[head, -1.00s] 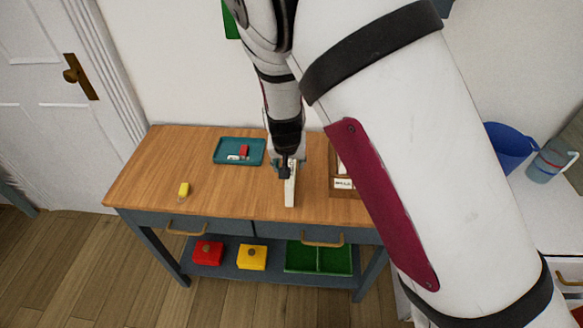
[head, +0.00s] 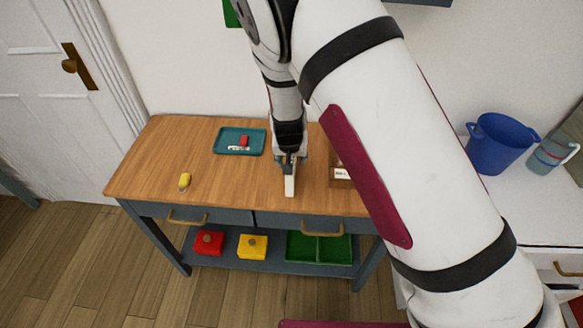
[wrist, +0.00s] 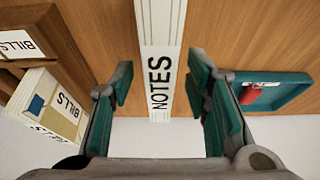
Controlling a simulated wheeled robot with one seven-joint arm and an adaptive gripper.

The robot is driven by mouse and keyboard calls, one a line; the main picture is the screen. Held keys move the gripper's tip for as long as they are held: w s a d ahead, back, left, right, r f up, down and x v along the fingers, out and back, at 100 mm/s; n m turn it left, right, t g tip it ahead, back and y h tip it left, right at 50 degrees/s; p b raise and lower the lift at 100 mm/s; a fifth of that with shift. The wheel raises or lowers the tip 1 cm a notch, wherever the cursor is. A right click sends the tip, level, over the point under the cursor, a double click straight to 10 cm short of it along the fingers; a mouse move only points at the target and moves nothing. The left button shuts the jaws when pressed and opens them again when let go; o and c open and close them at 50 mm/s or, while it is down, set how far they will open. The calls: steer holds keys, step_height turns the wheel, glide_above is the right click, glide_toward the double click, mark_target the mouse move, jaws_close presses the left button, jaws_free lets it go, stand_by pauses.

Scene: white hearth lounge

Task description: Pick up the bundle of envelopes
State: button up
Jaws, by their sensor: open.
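A narrow white bundle with lined edges and the word NOTES (wrist: 160,70) stands on the wooden table top; in the head view it is the pale upright strip (head: 290,187). My gripper (wrist: 161,95) is open, with one teal-padded finger on each side of the NOTES bundle and a gap visible on both sides. In the head view my gripper (head: 289,160) is over the far end of this bundle. A second cream bundle marked BILLS (wrist: 62,108), with a blue patch, is outside the fingers on the left of the wrist view.
A wooden holder labelled BILLS (wrist: 70,50) is beside the bundle; my arm partly hides it in the head view. A teal tray (head: 222,148) holds a red item. A yellow item (head: 185,180) lies left on the table (head: 150,160).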

steer(key=shift+f, duration=0.25)
stand_by(0.3)
jaws_close()
